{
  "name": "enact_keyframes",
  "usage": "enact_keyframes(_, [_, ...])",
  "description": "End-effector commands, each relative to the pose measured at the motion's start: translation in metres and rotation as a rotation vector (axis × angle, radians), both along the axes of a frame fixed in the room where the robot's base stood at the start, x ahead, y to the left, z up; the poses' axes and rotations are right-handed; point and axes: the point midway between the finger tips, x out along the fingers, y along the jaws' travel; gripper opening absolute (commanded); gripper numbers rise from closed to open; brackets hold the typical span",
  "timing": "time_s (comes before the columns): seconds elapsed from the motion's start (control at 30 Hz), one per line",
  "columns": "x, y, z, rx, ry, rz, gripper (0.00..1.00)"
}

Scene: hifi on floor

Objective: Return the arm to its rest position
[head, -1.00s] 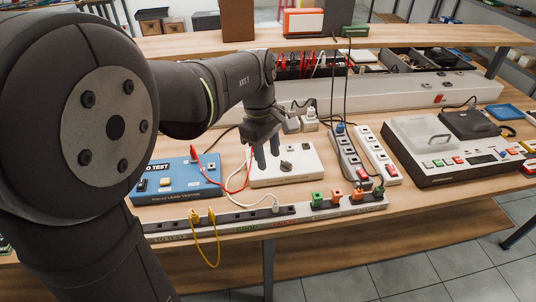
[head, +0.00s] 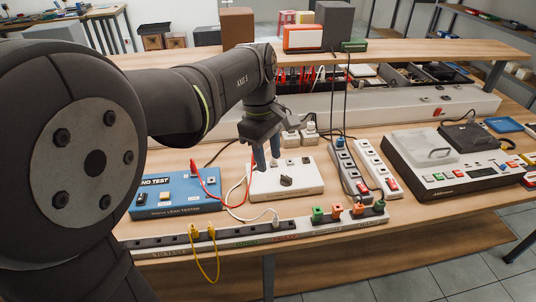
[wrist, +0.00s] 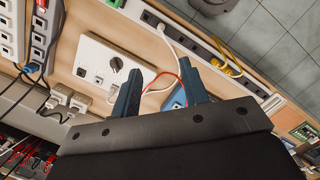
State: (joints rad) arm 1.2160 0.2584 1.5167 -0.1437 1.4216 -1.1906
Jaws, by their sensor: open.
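My gripper (head: 267,156) hangs over the left part of the white switch box (head: 300,186), fingers pointing down. In the wrist view my gripper (wrist: 160,92) shows two dark blue fingers spread apart, with nothing held between them. The white box (wrist: 95,62), with its dark knob, lies beyond the fingers there. The blue test box (head: 180,197) stands to the left of my gripper, with red and white leads near it. I cannot tell from these views how high the fingertips are above the white box.
A long socket strip (head: 165,241) with a yellow cable loop (head: 205,258) runs along the front edge. A raised shelf (head: 400,42) spans the back. Hanging black cables pass near my gripper.

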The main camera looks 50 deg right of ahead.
Motion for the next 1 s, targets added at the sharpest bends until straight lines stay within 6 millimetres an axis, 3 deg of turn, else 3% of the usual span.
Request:
enact_keyframes(0.23, [0.000, 0.000, -0.012, 0.002, 0.001, 0.000, 0.41])
enact_keyframes(0.63, [-0.003, 0.000, -0.068, 0.003, 0.002, 0.000, 0.41])
enact_keyframes(1.0, [-0.004, 0.000, -0.078, 0.000, 0.000, 0.000, 0.41])
